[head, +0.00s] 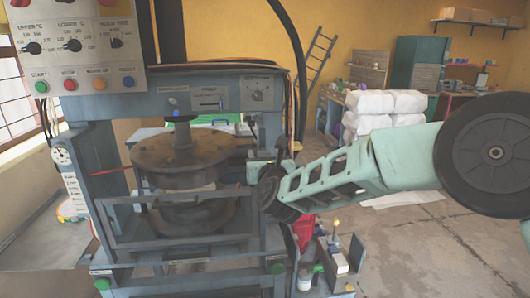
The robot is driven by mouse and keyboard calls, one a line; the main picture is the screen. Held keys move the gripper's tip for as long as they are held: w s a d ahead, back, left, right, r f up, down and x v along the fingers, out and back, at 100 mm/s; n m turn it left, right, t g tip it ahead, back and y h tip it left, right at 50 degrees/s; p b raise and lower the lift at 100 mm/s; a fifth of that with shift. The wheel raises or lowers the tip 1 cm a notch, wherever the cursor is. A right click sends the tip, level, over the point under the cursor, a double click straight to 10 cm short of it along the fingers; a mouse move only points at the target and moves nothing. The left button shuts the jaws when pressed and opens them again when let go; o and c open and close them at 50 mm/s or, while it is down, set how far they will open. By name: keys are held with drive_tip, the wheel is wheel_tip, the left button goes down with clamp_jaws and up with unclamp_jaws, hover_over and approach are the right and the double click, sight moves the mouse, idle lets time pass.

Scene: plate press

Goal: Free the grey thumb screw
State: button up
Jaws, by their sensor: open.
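The plate press (182,160) stands at the left with a round dark upper plate and a lower round plate under it. My gripper (262,176) is at the press's right side, at the end of my pale green arm. It is small in view and partly hidden by my dark wrist; its jaws look open. I cannot make out the grey thumb screw; it may be hidden behind my wrist or too small to tell. I cannot tell whether my gripper touches the press.
A control panel (72,48) with knobs and buttons hangs at upper left. A metal guard frame (180,240) crosses the press front. A small shelf with bottles and a yellow-knobbed lever (336,224) stands below my wrist. White sacks (368,103) are farther back; floor at right is open.

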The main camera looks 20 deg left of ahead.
drive_tip(key=shift+a, duration=0.1)
drive_tip(key=c, duration=1)
